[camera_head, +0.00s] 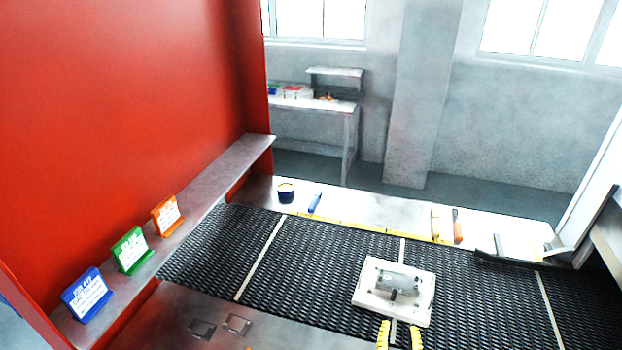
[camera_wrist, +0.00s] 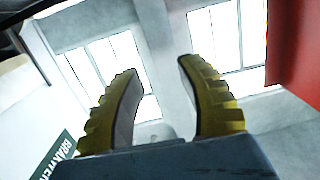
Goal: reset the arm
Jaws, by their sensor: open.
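My gripper (camera_head: 400,334) shows at the bottom edge of the head view as two yellow ribbed fingers, apart from each other with nothing between them. In the wrist view my gripper (camera_wrist: 160,95) is open and empty, its fingers spread against the windows and wall. In the head view a white plate with a grey cylindrical part (camera_head: 397,290) lies on the black mesh belt (camera_head: 325,258), just beyond my fingertips. I cannot tell the height of my fingers above the belt. The rest of my arm is hidden below the head view.
Blue (camera_head: 87,295), green (camera_head: 131,250) and orange (camera_head: 167,216) signs stand on the left ledge beside a red wall. A dark blue cup (camera_head: 286,192), a blue tool (camera_head: 315,203) and an orange-handled item (camera_head: 457,226) lie along the far ledge. Much of the belt is clear.

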